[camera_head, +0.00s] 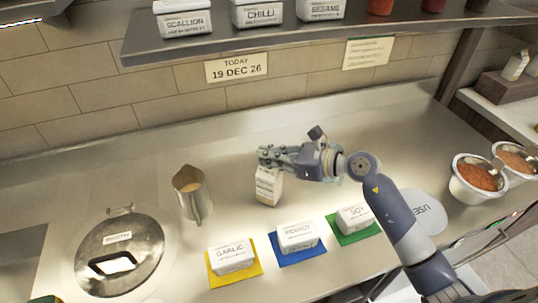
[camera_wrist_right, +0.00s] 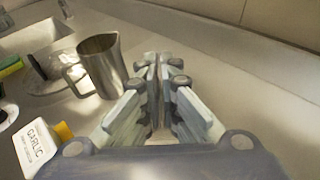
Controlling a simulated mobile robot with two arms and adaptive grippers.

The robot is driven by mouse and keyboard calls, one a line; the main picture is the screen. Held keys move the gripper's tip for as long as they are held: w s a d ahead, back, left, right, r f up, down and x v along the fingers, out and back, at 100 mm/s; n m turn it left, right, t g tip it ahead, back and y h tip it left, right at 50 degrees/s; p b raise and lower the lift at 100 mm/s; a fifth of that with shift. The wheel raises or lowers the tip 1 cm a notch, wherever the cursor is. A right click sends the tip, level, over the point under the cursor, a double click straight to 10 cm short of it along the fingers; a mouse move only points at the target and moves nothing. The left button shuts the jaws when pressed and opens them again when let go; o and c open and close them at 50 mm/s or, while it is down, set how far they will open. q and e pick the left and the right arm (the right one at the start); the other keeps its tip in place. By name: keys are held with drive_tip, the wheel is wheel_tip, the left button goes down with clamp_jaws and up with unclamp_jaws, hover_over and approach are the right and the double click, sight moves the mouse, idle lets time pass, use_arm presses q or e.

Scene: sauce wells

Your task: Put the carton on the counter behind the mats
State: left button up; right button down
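The small white and tan carton (camera_head: 268,188) hangs just below the fingertips of my right gripper (camera_head: 266,157), roughly upright and slightly tilted. The right gripper's fingers are nearly together, closed on the carton's top; in the right wrist view the fingers (camera_wrist_right: 158,85) hide most of it. I cannot tell whether its base touches the counter (camera_head: 120,180). In front lie the yellow mat (camera_head: 216,281) with the garlic tub, the blue mat (camera_head: 285,260) with the peanut tub and the green mat (camera_head: 345,239) with the soy tub. My left gripper is not seen.
A metal pitcher (camera_head: 192,194) stands left of the carton and also shows in the right wrist view (camera_wrist_right: 103,65). A lidded round well (camera_head: 120,250) is at the left. A shelf (camera_head: 200,45) with tubs overhangs the back. Counter along the wall is clear.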

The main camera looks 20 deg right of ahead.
drive_tip(key=shift+f, duration=0.1)
drive_tip(key=c, duration=2.3)
unclamp_jaws()
drive_tip(key=shift+f, duration=0.25)
drive_tip(key=o, duration=0.5)
drive_tip(key=shift+r, duration=0.1)
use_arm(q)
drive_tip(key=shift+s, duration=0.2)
